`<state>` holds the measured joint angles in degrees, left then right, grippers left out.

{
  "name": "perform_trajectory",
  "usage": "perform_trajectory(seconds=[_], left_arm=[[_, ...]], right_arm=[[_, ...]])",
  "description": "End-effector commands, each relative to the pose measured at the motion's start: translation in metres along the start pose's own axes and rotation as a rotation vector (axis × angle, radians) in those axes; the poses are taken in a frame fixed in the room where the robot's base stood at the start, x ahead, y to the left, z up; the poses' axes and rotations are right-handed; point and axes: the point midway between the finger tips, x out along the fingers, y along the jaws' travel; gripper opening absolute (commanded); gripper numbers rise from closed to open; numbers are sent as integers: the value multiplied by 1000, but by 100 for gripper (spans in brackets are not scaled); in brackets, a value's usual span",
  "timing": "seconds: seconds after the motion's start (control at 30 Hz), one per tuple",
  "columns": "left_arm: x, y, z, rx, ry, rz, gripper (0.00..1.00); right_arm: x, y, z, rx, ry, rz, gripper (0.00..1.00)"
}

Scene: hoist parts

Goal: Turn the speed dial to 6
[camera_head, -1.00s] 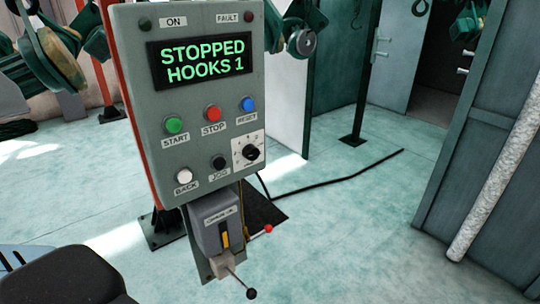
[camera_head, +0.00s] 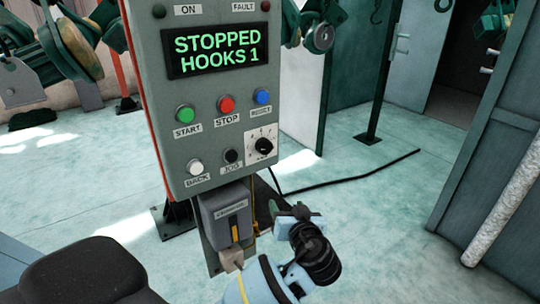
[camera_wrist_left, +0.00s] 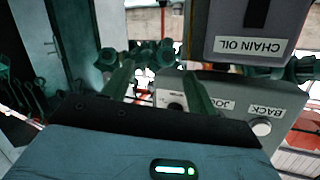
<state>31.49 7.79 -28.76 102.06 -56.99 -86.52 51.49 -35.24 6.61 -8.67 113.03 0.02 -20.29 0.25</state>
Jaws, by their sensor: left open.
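The speed dial (camera_head: 264,146) is a black knob on a white scale plate at the lower right of the grey control panel (camera_head: 215,85). Its numbers are too small to read. My left gripper (camera_head: 297,211) is below the dial, in front of the panel's lower right, apart from it. In the left wrist view, which is upside down, the gripper (camera_wrist_left: 158,88) has its two fingers spread and empty. The panel face shows beyond them, with the dial (camera_wrist_left: 175,103) partly hidden near the right finger. My right gripper is not in view.
The panel display (camera_head: 216,50) reads STOPPED HOOKS 1. Green, red, blue, white and black buttons sit left of and above the dial. A chain oil box (camera_head: 228,214) hangs below, close to my left arm.

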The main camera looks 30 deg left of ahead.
Motion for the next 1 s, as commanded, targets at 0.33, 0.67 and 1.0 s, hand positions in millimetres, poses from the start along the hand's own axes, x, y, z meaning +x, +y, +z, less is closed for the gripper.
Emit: perform_trajectory(seconds=[0.33,0.67,1.0], left_arm=[[-16,-32,-111,-321,203,-267,58],[-12,-36,-117,-339,214,-281,58],[33,-52,-127,-340,217,-281,58]], right_arm=[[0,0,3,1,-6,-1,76],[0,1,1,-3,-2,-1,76],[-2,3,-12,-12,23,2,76]])
